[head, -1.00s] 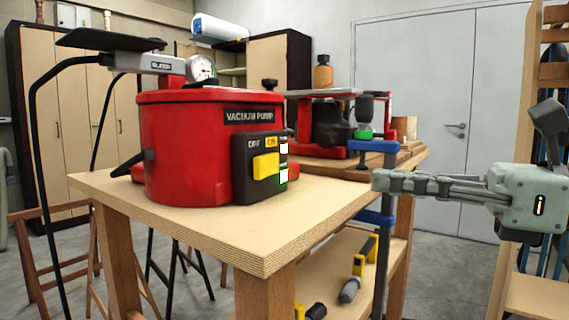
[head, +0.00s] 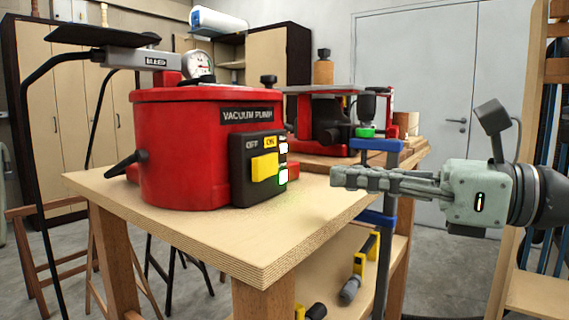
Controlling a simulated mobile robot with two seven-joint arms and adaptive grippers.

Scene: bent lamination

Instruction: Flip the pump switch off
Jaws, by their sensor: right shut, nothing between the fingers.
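The red vacuum pump (head: 185,150) stands on a wooden table (head: 240,240). On its front right is a black switch box (head: 240,190) marked OFF at left and ON at right. The yellow switch (head: 264,167) sits below these words, nearer the ON side. Green-white lights (head: 283,176) glow on the box's right edge. My right gripper (head: 335,177) is shut and empty, its fingers pointing left at the pump. It is right of the switch box with a clear gap, at about the height of the lights. My left gripper is not in view.
A blue clamp (head: 376,145) grips the table's right side, close behind my right gripper. A gauge (head: 198,65) sits on top of the pump. A red machine (head: 310,110) stands on a bench behind. The tabletop's front is clear.

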